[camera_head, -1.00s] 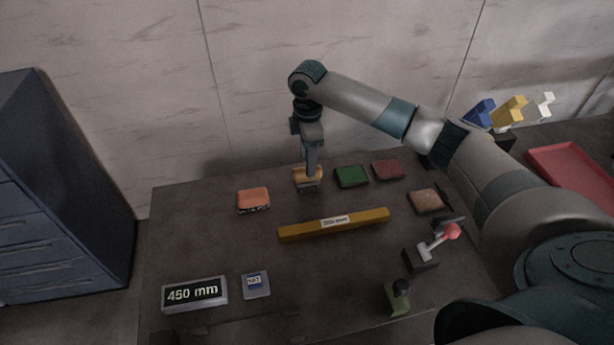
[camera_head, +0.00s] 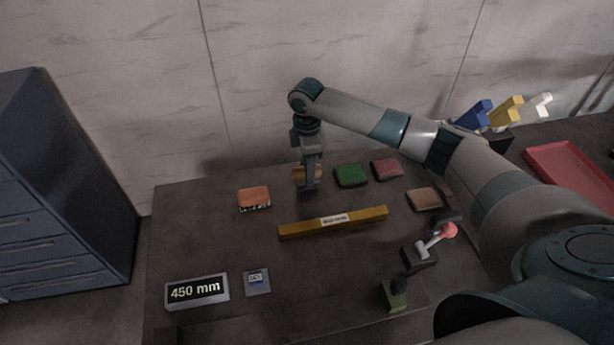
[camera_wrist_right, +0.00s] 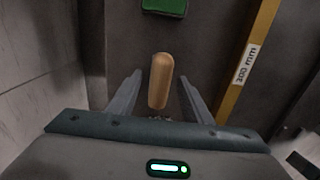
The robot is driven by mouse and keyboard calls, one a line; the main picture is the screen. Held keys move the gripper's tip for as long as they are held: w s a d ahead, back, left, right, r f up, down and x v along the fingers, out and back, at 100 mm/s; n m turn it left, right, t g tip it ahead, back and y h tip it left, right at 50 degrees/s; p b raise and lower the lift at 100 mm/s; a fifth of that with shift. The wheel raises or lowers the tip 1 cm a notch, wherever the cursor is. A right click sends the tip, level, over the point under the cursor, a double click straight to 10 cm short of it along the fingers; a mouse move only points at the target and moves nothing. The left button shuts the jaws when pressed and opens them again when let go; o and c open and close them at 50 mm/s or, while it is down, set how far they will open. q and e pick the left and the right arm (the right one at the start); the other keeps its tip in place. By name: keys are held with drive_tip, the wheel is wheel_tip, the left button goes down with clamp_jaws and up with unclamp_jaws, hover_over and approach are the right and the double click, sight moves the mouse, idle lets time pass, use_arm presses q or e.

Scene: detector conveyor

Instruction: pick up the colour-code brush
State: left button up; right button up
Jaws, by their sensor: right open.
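A tan, rounded brush block (camera_head: 298,175) lies at the back middle of the dark table, partly hidden behind my right gripper (camera_head: 309,186). In the right wrist view the brush block (camera_wrist_right: 161,82) lies between the two fingers of my right gripper (camera_wrist_right: 160,90), with a gap on each side. A little bristle seems to show at its lower end there. The right gripper is open and holds nothing. An orange block with pale bristles (camera_head: 254,197) lies to the left. My left gripper is not in view.
Green (camera_head: 351,175), red (camera_head: 387,169) and brown (camera_head: 424,199) pads lie to the right. A yellow labelled bar (camera_head: 360,219) lies in front. The left middle of the table is clear.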

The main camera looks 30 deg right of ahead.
drive_tip(key=shift+f+p, duration=0.2)
drive_tip(key=shift+p, duration=0.1)
idle(0.4)
clamp_jaws()
idle(0.4)
drive_tip(key=shift+r+b, duration=0.25)
drive_tip(key=shift+b, duration=0.3)
wheel_tip(320, 180, up, 4)
drive_tip(key=shift+d+r+b, duration=0.1)
drive_tip(key=shift+d+b, duration=0.05)
drive_tip(key=shift+b, duration=0.75)
drive_tip(key=s+d+r+b, duration=0.3)
drive_tip(key=d+r, duration=0.3)
drive_tip(key=d, duration=0.5)
drive_tip(key=shift+r, duration=0.4)
